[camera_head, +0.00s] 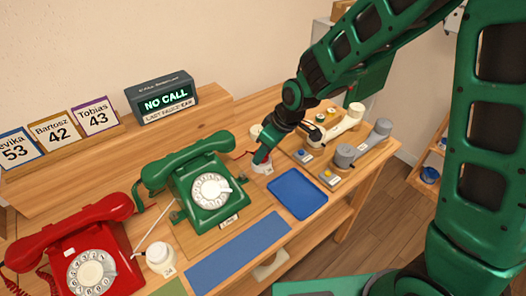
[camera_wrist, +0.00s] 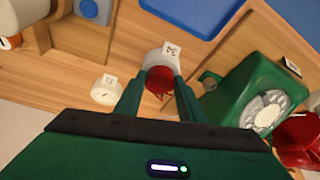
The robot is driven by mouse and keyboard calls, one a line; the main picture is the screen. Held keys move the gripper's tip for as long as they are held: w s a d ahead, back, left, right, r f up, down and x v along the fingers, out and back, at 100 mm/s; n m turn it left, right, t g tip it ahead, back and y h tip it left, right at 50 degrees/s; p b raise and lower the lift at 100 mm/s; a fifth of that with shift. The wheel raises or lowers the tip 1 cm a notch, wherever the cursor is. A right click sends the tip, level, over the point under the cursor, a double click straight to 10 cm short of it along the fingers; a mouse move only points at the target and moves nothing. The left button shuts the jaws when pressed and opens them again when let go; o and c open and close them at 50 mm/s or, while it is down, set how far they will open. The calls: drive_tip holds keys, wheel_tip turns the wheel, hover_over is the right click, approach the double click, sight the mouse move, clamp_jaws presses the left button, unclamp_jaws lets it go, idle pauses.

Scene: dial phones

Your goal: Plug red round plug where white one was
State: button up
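A red round plug (camera_wrist: 159,82) sits in a white round socket (camera_wrist: 160,60) with a label that looks like 34. My gripper (camera_wrist: 163,80) points down over it, with one finger on each side of the plug. Whether the fingers press on it or stand just off it cannot be told. In the head view my gripper (camera_head: 262,157) hides most of the plug above the white socket (camera_head: 262,169), beside the green phone (camera_head: 197,190). Another white round piece (camera_head: 160,257) with a label and a pale cord stands between the red phone (camera_head: 88,255) and the green phone.
A second white round piece (camera_wrist: 104,90) with a label is beside the socket. A blue tray (camera_head: 297,193) and a blue mat (camera_head: 238,252) lie in front. Grey and cream handset-like devices (camera_head: 345,155) stand at the right. A "NO CALL" display (camera_head: 163,98) stands at the back.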

drive_tip(key=o, duration=0.4)
drive_tip(key=shift+o, duration=0.2)
drive_tip(key=shift+r, duration=0.1)
drive_tip(key=v, duration=1)
drive_tip(key=shift+r, duration=0.3)
drive_tip(key=shift+d, duration=0.1)
